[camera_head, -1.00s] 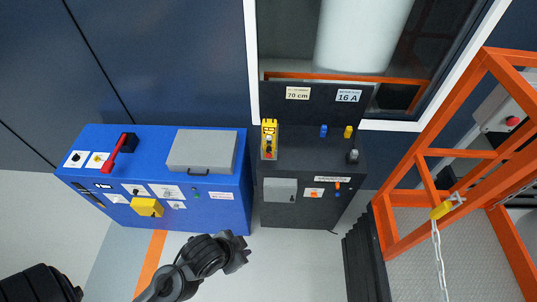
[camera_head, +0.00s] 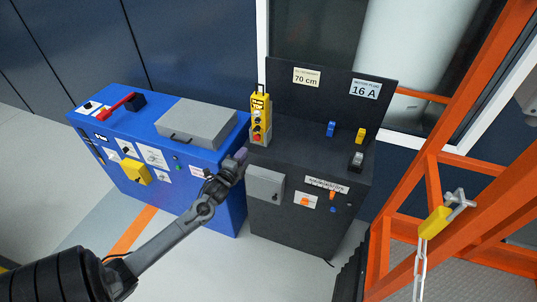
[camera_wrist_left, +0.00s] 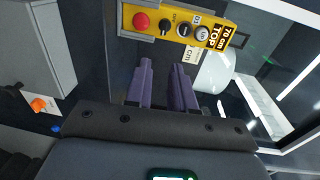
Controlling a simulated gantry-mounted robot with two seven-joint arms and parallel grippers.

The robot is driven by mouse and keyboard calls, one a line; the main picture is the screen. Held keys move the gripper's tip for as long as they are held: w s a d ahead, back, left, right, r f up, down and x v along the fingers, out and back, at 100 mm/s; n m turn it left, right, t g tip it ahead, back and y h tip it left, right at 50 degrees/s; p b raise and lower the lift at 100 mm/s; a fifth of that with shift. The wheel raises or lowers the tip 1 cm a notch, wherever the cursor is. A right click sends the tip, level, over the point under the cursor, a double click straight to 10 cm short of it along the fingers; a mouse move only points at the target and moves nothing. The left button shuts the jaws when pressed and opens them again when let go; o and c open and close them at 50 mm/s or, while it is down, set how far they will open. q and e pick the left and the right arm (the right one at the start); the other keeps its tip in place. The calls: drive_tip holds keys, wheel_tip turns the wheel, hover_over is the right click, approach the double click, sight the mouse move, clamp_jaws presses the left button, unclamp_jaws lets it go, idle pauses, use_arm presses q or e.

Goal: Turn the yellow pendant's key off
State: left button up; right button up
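The yellow pendant (camera_head: 260,119) stands upright at the left end of the black console's top. In the left wrist view the pendant (camera_wrist_left: 225,44) lies across the top, with a red button (camera_wrist_left: 141,20) and several dark round controls in a row. My right gripper is not in view.
The black console (camera_head: 310,180) carries blue and yellow parts and a grey box (camera_head: 265,186) on its front. A blue cabinet (camera_head: 215,212) with a grey lid stands at left. An orange frame (camera_head: 440,150) with a chain rises at right. Floor is clear in front.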

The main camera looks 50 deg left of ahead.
sight(257, 129)
use_arm(q)
drive_tip(key=shift+t+y, duration=0.3)
drive_tip(key=shift+y, duration=0.1)
drive_tip(key=b+x, duration=0.2)
drive_tip(key=x, duration=0.2)
drive_tip(key=b+x, duration=0.2)
drive_tip(key=x, duration=0.3)
drive_tip(key=b+x, duration=0.2)
drive_tip(key=x, duration=0.3)
drive_tip(key=shift+s+a+f, duration=0.15)
drive_tip(key=shift+a+f, duration=0.25)
drive_tip(key=shift+a, duration=0.05)
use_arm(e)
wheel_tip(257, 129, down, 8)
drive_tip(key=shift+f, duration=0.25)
use_arm(q)
clamp_jaws()
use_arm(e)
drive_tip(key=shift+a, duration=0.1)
